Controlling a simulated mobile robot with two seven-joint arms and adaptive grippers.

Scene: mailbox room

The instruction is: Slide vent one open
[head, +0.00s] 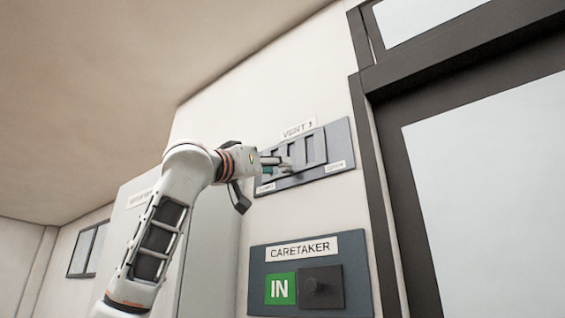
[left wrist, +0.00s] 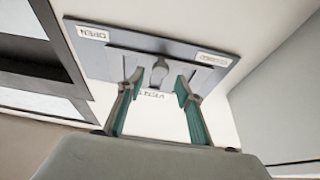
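The vent (head: 340,142) is a dark grey wall panel with slots and a sliding plate, below a "VENT" label (head: 298,129) whose number is hard to read. In the left wrist view the panel (left wrist: 105,62) appears upside down, with an OPEN label (left wrist: 93,33) at left and another small label (left wrist: 213,59) at right. A grey knob (left wrist: 160,72) stands out from it. My left gripper (head: 277,166) is at the vent's left part. In the left wrist view its fingers (left wrist: 157,88) are apart, one on each side of the knob; contact is not clear. My right gripper is out of view.
A dark door frame (head: 366,165) stands close to the right. A pale cabinet (head: 216,245) is behind my arm.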

